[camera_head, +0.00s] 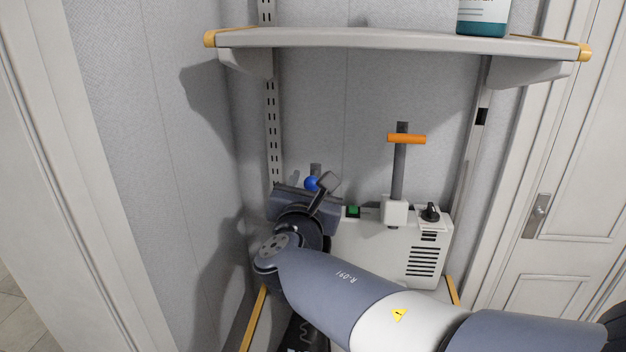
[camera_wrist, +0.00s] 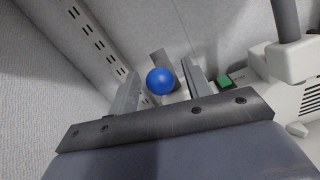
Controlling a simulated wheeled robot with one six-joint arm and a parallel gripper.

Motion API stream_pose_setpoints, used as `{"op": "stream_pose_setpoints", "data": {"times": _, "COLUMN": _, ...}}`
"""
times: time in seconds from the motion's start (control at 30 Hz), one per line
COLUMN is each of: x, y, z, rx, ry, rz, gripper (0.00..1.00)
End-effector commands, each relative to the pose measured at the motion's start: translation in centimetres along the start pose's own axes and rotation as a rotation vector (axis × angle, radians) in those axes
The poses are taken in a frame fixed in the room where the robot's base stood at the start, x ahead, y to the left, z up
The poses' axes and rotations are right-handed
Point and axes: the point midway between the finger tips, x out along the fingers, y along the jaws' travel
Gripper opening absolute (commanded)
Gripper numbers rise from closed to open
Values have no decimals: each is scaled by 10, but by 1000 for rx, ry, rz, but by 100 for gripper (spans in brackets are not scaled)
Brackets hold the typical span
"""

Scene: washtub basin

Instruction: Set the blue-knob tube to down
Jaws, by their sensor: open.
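The blue knob (camera_head: 311,184) is a round ball beside a short grey tube (camera_head: 316,168) that rises behind it at the left end of the white machine. My gripper (camera_head: 322,187) is at the knob with its fingers open. In the wrist view the blue knob (camera_wrist: 160,81) sits between the two spread finger ends, with a small gap visible on each side. The grey tube (camera_wrist: 158,57) shows behind the knob there. The tube's lower part and its mount are hidden by my gripper. I cannot tell whether a finger touches the knob.
The white machine (camera_head: 380,250) also carries a green button (camera_head: 353,211), a tall grey tube with an orange crossbar (camera_head: 406,139) and a black dial (camera_head: 431,212). A shelf (camera_head: 400,40) with a teal bottle (camera_head: 484,18) hangs above. A wall stands close on the left.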

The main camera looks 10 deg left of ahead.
Motion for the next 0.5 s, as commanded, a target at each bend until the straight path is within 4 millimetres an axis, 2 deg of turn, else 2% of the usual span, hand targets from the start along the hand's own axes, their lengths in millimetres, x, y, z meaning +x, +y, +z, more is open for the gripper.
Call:
{"op": "stream_pose_setpoints", "data": {"times": 0.03, "x": -13, "y": 1, "z": 0, "rx": 4, "ry": -1, "rz": 5, "gripper": 47}}
{"op": "stream_pose_setpoints", "data": {"times": 0.2, "x": -48, "y": 2, "z": -1, "rx": 2, "ry": -1, "rz": 6, "gripper": 47}}
{"op": "stream_pose_setpoints", "data": {"times": 0.3, "x": -62, "y": 1, "z": -1, "rx": 2, "ry": 0, "rz": 5, "gripper": 47}}
{"op": "stream_pose_setpoints", "data": {"times": 0.5, "x": -78, "y": 0, "z": 0, "rx": 0, "ry": 0, "rz": 1, "gripper": 47}}
